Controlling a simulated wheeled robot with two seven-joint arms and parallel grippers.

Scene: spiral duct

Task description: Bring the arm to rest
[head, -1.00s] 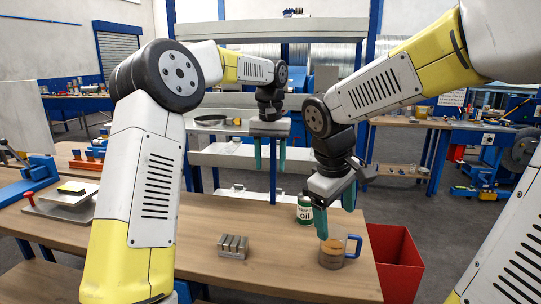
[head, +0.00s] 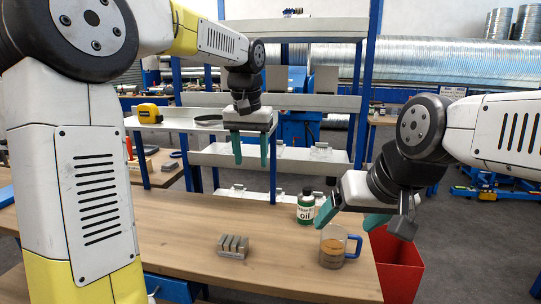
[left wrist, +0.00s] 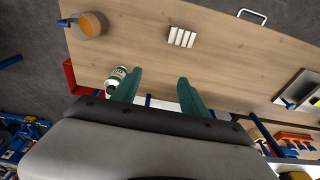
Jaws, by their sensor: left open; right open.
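My left gripper (head: 251,163) hangs open and empty, fingers down, above the back of the wooden table (head: 190,215). Its two teal fingers (left wrist: 157,90) are spread apart in the left wrist view. My right gripper (head: 350,222) is open and tilted, above the table's right side near the oil can and mug, with nothing visible between its fingers.
A red bin (head: 398,268) stands right of the table. Shelves (head: 270,157) rise behind.

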